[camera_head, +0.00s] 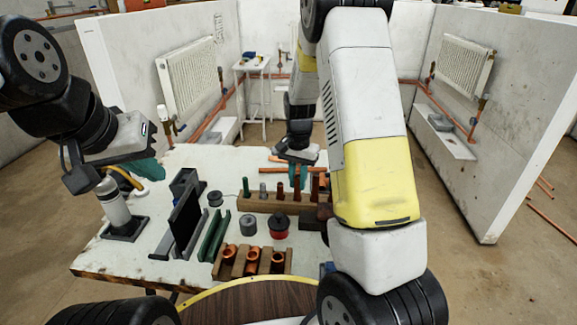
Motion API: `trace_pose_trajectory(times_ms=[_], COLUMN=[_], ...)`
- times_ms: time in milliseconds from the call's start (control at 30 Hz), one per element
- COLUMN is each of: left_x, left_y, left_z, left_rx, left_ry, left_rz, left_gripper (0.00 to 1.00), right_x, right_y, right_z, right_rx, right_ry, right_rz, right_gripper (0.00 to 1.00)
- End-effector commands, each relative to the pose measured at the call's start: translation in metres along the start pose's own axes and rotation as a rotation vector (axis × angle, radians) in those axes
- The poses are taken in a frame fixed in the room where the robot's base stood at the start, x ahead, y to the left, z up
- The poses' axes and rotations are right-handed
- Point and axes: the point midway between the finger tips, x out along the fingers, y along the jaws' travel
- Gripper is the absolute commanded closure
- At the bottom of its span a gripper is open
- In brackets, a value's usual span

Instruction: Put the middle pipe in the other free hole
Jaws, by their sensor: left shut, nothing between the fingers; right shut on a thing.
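A wooden block (255,205) stands on the worktable, with a row of short upright pieces in it. These include a green one (246,187), a grey one (262,191), and reddish-brown pipes (281,191) and (315,186). My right gripper (298,182) points down over the block, its teal fingers shut on a reddish-brown pipe between those two. The fingers hide much of this pipe, and I cannot tell if its lower end is in a hole. The holes are too small to see. My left gripper (150,172) is shut and empty above the table's left side.
A front wooden rack (238,270) holds copper fittings. Grey and red cylinders (278,228), a green rail (214,236) and dark upright plates (187,222) stand nearby. A grey-white canister (116,208) is at left. Copper pipes (280,170) lie behind the block. Radiators hang on both side walls.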

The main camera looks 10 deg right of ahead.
Motion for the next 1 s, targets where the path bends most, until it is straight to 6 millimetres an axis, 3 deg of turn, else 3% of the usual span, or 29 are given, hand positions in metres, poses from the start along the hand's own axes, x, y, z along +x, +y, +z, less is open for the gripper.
trace_pose_trajectory(times_ms=[900, 933, 1000], left_x=[0.0, 0.0, 0.0], left_y=[0.0, 0.0, 0.0], left_z=[0.0, 0.0, 0.0], left_rx=[0.0, 0.0, 0.0], left_ry=[0.0, 0.0, 0.0], left_rz=[0.0, 0.0, 0.0], left_gripper=[1.0, 1.0, 1.0], right_x=[0.0108, 0.0107, 0.0107], right_y=[0.0003, 0.0003, 0.0003], right_z=[-0.0002, -0.0003, -0.0003], right_rx=[0.001, 0.001, 0.001], right_ry=[0.0, 0.001, 0.001], right_rz=[-0.001, -0.001, -0.001], right_gripper=[1.0, 0.79, 0.65])
